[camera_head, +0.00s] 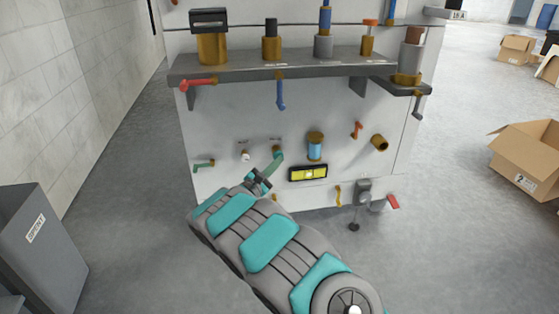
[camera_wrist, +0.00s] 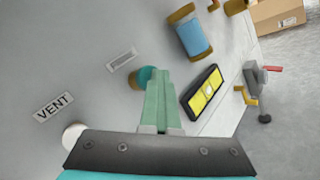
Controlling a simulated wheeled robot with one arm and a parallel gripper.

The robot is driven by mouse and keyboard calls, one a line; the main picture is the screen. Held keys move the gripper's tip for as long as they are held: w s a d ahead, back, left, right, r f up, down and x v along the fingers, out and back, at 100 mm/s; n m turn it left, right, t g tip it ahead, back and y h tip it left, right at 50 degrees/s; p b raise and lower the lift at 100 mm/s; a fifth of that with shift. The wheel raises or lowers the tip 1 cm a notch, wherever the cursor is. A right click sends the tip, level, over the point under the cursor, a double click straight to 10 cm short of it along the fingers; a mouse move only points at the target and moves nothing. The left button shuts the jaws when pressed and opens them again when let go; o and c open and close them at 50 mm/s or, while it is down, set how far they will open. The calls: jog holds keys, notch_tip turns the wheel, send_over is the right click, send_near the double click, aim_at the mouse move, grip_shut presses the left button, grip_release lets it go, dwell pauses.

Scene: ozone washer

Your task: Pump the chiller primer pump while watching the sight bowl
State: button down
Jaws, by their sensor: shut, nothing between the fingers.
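My gripper (camera_head: 279,158) is shut and empty, its pale green fingers side by side. In the wrist view the fingertips (camera_wrist: 158,74) overlap the edge of a round teal knob (camera_wrist: 147,78) with a brass collar. I cannot tell if they touch it. The knob (camera_head: 276,149) sits on the white panel under a small label I cannot read; it may be the primer pump. The likely sight bowl, a blue cylinder with brass ends (camera_head: 316,147), is mounted to the right and also shows in the wrist view (camera_wrist: 190,34). Its level is unclear.
A white knob (camera_head: 245,156) beside a VENT label (camera_wrist: 54,106) is left of the teal knob. A yellow level gauge (camera_head: 308,173) is below the bowl. A grey lever unit (camera_head: 364,190) is lower right. A shelf (camera_head: 290,65) with red and blue handles overhangs.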

jog(key=shift+s+d+b, duration=0.25)
jog(key=shift+s+b, duration=0.1)
jog(key=shift+s, duration=0.4)
jog(key=shift+s+d+b, duration=0.2)
jog(key=shift+s+b, duration=0.1)
jog(key=shift+s, duration=0.45)
jog(key=shift+s+d+b, duration=0.25)
jog(key=shift+s+b, duration=0.05)
jog(key=shift+s, duration=0.5)
jog(key=shift+s+d+b, duration=0.2)
jog(key=shift+s+b, duration=0.05)
jog(key=shift+s, duration=0.55)
jog(key=shift+s+d+b, duration=0.25)
jog(key=shift+s+b, duration=0.05)
jog(key=shift+s, duration=0.5)
